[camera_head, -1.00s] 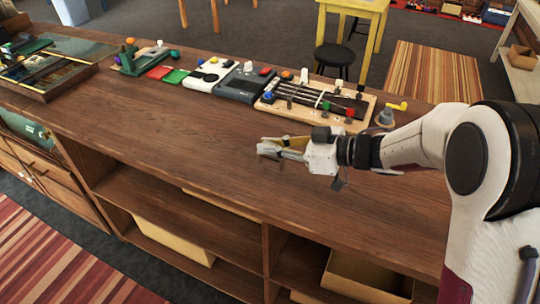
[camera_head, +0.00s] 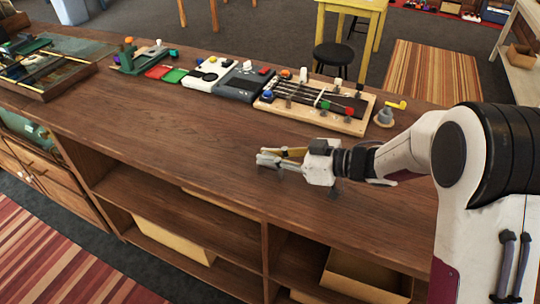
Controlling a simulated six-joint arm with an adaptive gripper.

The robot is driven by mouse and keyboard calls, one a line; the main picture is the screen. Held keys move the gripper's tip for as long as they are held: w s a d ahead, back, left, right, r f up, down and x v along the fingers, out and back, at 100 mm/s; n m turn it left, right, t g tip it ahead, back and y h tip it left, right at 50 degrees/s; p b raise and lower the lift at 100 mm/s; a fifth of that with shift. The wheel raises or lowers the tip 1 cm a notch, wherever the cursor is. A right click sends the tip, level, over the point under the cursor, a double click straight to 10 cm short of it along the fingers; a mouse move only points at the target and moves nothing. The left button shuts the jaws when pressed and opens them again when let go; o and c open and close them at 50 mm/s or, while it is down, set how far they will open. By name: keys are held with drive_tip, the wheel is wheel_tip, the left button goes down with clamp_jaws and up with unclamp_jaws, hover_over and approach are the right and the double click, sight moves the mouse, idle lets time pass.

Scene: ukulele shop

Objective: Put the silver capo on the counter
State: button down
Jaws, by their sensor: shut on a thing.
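My gripper (camera_head: 279,158) is above the middle of the counter (camera_head: 190,140), pointing left. It is shut on a small silver-grey thing at its fingertips, which looks like the silver capo (camera_head: 266,159). The fingers hide part of it, and its outline is hard to make out. I cannot tell whether it touches the wood. The counter top is brown wood, bare around and to the left of my gripper.
A wooden board with a strung fretboard (camera_head: 310,101) and coloured pieces lies behind my gripper. A grey-based stand (camera_head: 384,117) is to its right. A dark box (camera_head: 245,84), green card (camera_head: 175,76) and compartment tray (camera_head: 50,70) lie farther left. Open shelves are below the front edge.

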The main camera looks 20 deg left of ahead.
drive_tip(key=shift+f, duration=0.15)
drive_tip(key=c, duration=2.2)
unclamp_jaws()
drive_tip(key=shift+o, duration=0.2)
drive_tip(key=shift+d+r, duration=0.15)
drive_tip(key=shift+r, duration=0.05)
drive_tip(key=v, duration=1.1)
drive_tip(key=shift+d, duration=0.35)
drive_tip(key=shift+r, duration=0.1)
